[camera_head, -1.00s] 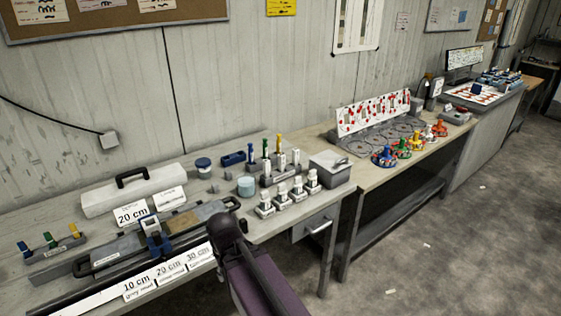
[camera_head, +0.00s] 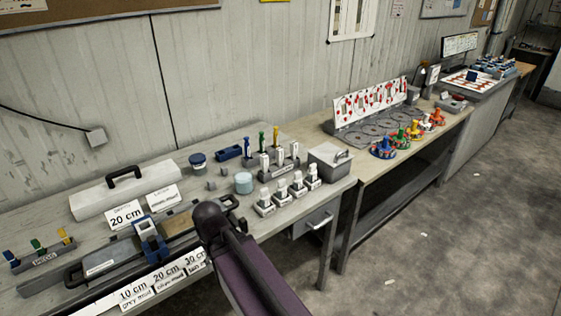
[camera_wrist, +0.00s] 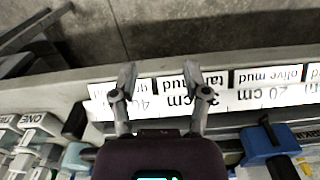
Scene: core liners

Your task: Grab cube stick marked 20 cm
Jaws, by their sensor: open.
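A front label strip on the bench bears a "20 cm olive mud" label (camera_head: 168,277), between the "10 cm grey mud" and "30 cm" labels. The same label is upside down at right in the wrist view (camera_wrist: 289,86). A standing "20 cm" card (camera_head: 125,215) is behind it. Blue, green and yellow sticks (camera_head: 262,139) stand in a grey rack; I can read no 20 cm mark on them. My gripper (camera_wrist: 160,72) is open and empty, its fingers over the "30 cm tan mud" and "40 cm" labels. My arm hides the strip's right part in the head view.
A blue clamp-like piece (camera_head: 150,240) sits on a grey tray behind the labels. Several white-topped pieces (camera_head: 289,193), a light-blue jar (camera_head: 244,183) and a grey box (camera_head: 330,160) stand to the right. A white case (camera_head: 125,188) lies behind. Floor is clear beyond the front edge.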

